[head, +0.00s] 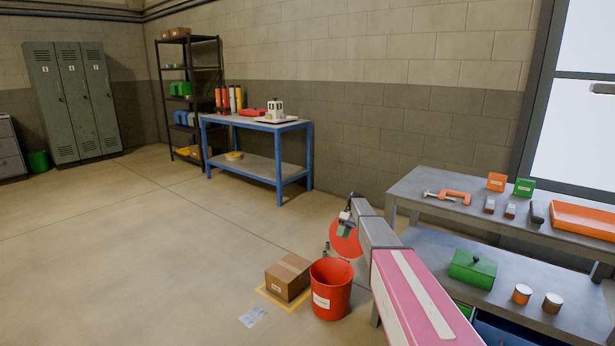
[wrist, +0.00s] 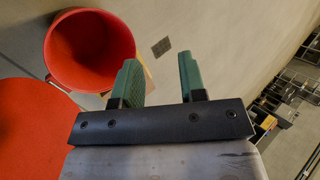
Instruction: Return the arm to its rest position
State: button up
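My arm (head: 412,290) reaches out from the lower right of the head view, with its far end beside the red round surface. My gripper (head: 346,213) shows small at that far end, and its fingers are hard to make out there. In the wrist view its two green fingers (wrist: 163,88) stand well apart with nothing between them. The gripper is open and empty. The red round surface (head: 344,241), perhaps a stool seat, is partly hidden by the arm; it also fills the lower left of the wrist view (wrist: 32,135).
A red bucket (head: 331,292) and a cardboard box (head: 288,276) stand on the floor near the arm. A grey workbench (head: 408,190) with tools and an orange tray (head: 585,219) is at right. A blue table (head: 262,167) stands farther back. The floor at left is clear.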

jog(key=s+d+m+t+h, duration=0.1)
jog(key=s+m+t+h, duration=0.1)
jog(key=s, duration=2)
jog(key=s+d+r+m+t+h, duration=0.1)
jog(key=s+m+t, duration=0.3)
jog(key=s, duration=1.9)
jog(key=m+h, duration=0.1)
jog(key=m, duration=0.2)
